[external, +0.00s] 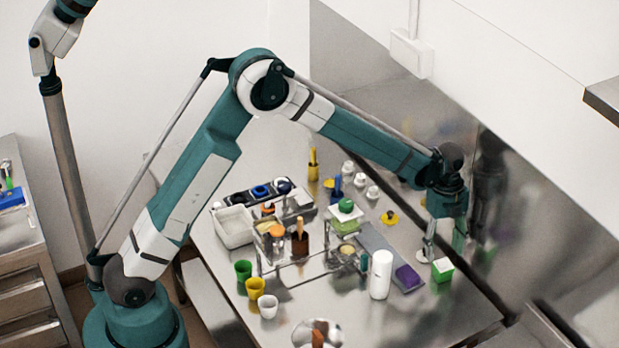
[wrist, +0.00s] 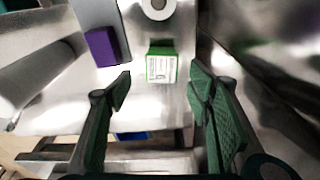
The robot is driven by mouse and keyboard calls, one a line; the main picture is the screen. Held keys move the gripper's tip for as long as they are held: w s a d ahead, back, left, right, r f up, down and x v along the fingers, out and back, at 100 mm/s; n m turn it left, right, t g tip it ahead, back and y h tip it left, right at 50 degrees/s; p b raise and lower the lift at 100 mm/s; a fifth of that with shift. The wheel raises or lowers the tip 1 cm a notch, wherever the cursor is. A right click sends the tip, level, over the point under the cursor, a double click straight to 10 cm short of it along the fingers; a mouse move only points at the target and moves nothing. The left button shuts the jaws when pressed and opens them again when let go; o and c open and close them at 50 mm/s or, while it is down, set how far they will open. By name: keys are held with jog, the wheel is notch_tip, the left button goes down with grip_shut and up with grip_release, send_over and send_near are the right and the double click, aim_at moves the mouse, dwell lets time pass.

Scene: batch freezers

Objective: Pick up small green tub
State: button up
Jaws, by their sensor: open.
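The small green tub (external: 442,270) is a box-like tub with green sides and a white top, standing on the steel counter near the back wall. In the wrist view the tub (wrist: 161,66) shows a white printed label and lies centred between the fingers, slightly beyond their tips. My gripper (wrist: 160,92) is open and empty, with green padded fingers spread on either side of the tub's line. In the external view my gripper hangs just above the tub, pointing down. No contact with the tub shows.
A purple block (external: 408,276) lies on a grey mat left of the tub, with a white cylinder (external: 381,274) beside it. A round white item (wrist: 157,8) stands beyond the tub. The steel wall is close on the right. Several cups and containers fill the counter's left half.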

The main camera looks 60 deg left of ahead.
aim_at(446, 267)
jog(key=shift+d+f, duration=0.15)
jog(key=shift+f, duration=1)
jog(key=shift+d+f+b, duration=0.2)
jog(key=shift+f+b, duration=0.05)
jog(key=shift+f, duration=1.05)
jog(key=shift+d+f+b, duration=0.15)
jog(key=shift+f+b, duration=0.1)
jog(key=shift+f, duration=1.05)
jog(key=c, duration=1.1)
